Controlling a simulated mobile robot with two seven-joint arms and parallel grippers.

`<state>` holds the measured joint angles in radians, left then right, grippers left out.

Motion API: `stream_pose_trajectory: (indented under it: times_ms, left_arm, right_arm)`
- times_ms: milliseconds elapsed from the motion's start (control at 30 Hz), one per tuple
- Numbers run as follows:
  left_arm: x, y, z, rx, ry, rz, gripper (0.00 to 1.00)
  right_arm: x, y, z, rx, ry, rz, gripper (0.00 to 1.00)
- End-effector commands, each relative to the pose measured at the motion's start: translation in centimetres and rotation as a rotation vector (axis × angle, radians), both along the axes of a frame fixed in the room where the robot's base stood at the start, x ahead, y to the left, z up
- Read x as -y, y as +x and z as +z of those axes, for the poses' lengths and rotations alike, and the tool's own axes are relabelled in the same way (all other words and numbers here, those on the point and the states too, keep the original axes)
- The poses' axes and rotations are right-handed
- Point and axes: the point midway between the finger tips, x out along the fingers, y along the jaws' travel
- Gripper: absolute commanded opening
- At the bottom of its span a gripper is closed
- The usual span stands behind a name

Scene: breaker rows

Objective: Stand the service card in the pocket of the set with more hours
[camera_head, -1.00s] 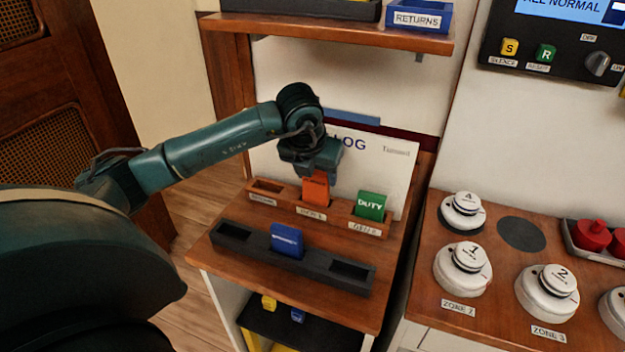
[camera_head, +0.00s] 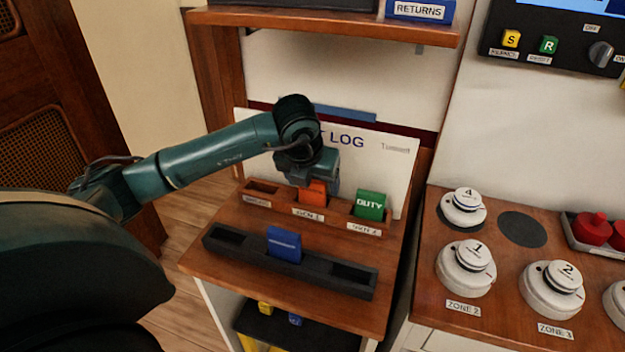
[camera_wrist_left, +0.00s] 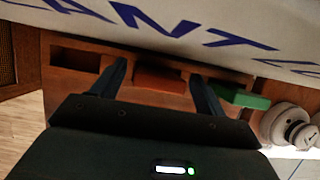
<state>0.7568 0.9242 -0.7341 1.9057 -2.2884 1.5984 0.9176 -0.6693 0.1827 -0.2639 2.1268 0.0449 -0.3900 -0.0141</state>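An orange card (camera_head: 312,193) stands in the middle pocket, labelled GEN 1, of the wooden rack (camera_head: 335,222); its lettering is hidden or unreadable. A green DUTY card (camera_head: 370,205) stands in the right pocket, labelled GEN 2. The left pocket is empty. A blue card (camera_head: 284,244) stands in the middle of the black rack (camera_head: 232,242), with empty slots on both sides. My left gripper (camera_head: 318,182) is low over the orange card. In the left wrist view its fingers (camera_wrist_left: 160,84) are apart, on either side of the orange card (camera_wrist_left: 159,80). My right gripper is not in view.
A white log sheet (camera_head: 385,165) stands close behind the wooden rack, under a shelf (camera_head: 340,27). To the right, a wooden counter (camera_head: 430,225) bears several white detectors and a tray of red items. Bare desk top lies in front of the black rack.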

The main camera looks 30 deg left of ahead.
Motion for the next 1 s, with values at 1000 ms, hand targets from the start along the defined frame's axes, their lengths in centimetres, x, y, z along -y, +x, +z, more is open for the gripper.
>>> stream_pose_trajectory:
  times_ms: [1000]
  left_arm:
    - [1.0,-4.3,11.1,0.002,0.000,0.000,0.74]
  right_arm:
    - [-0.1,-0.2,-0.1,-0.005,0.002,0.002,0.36]
